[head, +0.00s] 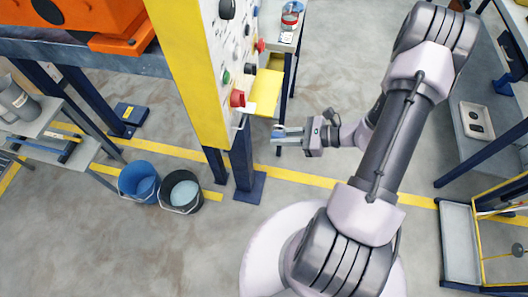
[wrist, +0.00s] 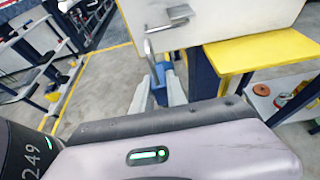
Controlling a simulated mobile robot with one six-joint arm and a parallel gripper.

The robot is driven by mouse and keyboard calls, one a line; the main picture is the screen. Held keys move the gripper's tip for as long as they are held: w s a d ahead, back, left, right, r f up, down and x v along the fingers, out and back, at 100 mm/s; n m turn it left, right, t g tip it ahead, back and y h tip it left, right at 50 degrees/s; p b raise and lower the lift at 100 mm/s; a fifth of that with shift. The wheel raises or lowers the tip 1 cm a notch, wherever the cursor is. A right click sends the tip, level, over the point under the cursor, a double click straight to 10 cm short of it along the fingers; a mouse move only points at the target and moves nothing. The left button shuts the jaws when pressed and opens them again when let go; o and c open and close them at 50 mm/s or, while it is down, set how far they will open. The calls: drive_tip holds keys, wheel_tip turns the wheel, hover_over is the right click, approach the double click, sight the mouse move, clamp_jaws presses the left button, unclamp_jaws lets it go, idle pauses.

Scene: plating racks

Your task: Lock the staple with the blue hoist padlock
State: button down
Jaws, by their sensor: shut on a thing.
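My gripper (head: 277,134) is shut on the blue padlock (head: 279,129), just right of the control panel's lower end. In the wrist view the two pale fingers (wrist: 161,92) hold the blue padlock body (wrist: 161,72) between them. Its grey shackle (wrist: 149,48) points up towards the panel. The metal staple (wrist: 178,14) sits on the pale panel face, above and right of the shackle in the picture. The shackle appears apart from the staple. Whether the shackle is open is too small to tell.
The control panel (head: 188,75) has a yellow side and several buttons. A yellow shelf (wrist: 262,55) stands to the right of the fingers in the wrist view. A blue bucket (head: 138,181) and a black bucket (head: 181,190) stand on the floor. Floor below my gripper is clear.

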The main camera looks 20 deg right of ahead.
drive_tip(key=shift+w+d+f, duration=0.1)
drive_tip(key=shift+w+d, duration=0.25)
drive_tip(key=shift+d, duration=0.1)
drive_tip(key=shift+w+a+b, duration=1.1)
drive_tip(key=shift+w+a, duration=2.05)
drive_tip(key=shift+a, duration=1.3)
drive_tip(key=shift+w+d+f+b, duration=0.55)
drive_tip(key=shift+w+f+b, duration=0.1)
drive_tip(key=shift+w, duration=0.2)
drive_tip(key=shift+w+d+f+b, duration=0.55)
drive_tip(key=shift+w+f+b, duration=0.05)
drive_tip(key=shift+w, duration=0.2)
drive_tip(key=c, duration=2)
unclamp_jaws()
clamp_jaws()
